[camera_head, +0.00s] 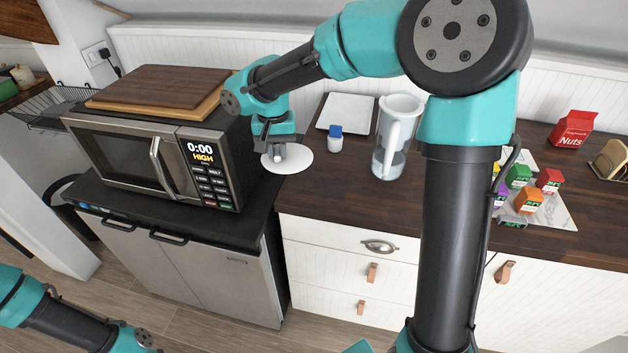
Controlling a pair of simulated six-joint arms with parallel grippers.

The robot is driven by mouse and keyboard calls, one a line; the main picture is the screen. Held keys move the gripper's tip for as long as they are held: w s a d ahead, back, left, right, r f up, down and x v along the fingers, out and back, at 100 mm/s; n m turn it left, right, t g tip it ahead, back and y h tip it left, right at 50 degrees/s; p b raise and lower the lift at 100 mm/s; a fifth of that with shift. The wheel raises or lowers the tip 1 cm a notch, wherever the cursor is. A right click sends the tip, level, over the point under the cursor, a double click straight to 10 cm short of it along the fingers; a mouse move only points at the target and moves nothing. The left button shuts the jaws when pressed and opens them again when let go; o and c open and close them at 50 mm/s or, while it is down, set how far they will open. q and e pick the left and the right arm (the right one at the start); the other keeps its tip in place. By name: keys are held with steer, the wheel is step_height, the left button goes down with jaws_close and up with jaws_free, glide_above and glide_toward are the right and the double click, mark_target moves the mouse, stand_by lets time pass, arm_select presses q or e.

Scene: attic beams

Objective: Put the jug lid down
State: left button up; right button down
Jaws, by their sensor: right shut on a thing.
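The jug lid is a round white disc (300,161) in the head view, near the counter's left end beside the microwave. My right gripper (276,150) is shut on it from above and covers part of its middle. I cannot tell whether the lid touches the surface below. The jug (393,145), clear with a white handle, stands upright on the dark wooden counter (340,200), to the right of the lid. My left arm shows at the bottom left, but its gripper is out of the frame.
A microwave (120,157) with wooden boards (160,88) on top stands left of the lid. A blue-capped shaker (335,142) and a white tray (347,112) sit between lid and jug. Small cartons (528,200) and a red nuts packet (572,130) lie right. The counter front is clear.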

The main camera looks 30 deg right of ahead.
steer(key=f+m, duration=0.1)
steer(key=s+f+m, duration=0.1)
steer(key=m, duration=0.1)
steer(key=shift+s+d, duration=0.25)
steer(key=shift+s, duration=0.05)
steer(key=s+d+f+m, duration=0.3)
steer(key=s+f+m, duration=0.3)
steer(key=m, duration=0.7)
steer(key=shift+s+m, duration=0.4)
steer(key=shift+s, duration=0.6)
steer(key=shift+w+d, duration=0.1)
steer(key=w+d, duration=0.2)
steer(key=w, duration=0.2)
steer(key=w+d+f, duration=0.1)
steer(key=w+d, duration=0.2)
steer(key=w, duration=0.1)
steer(key=w+d, duration=0.2)
steer(key=w, duration=0.3)
steer(key=shift+d+f, duration=0.25)
steer(key=shift+d, duration=0.05)
steer(key=shift+w+d, duration=0.2)
steer(key=shift+w, duration=0.05)
steer(key=shift+f, duration=1.8)
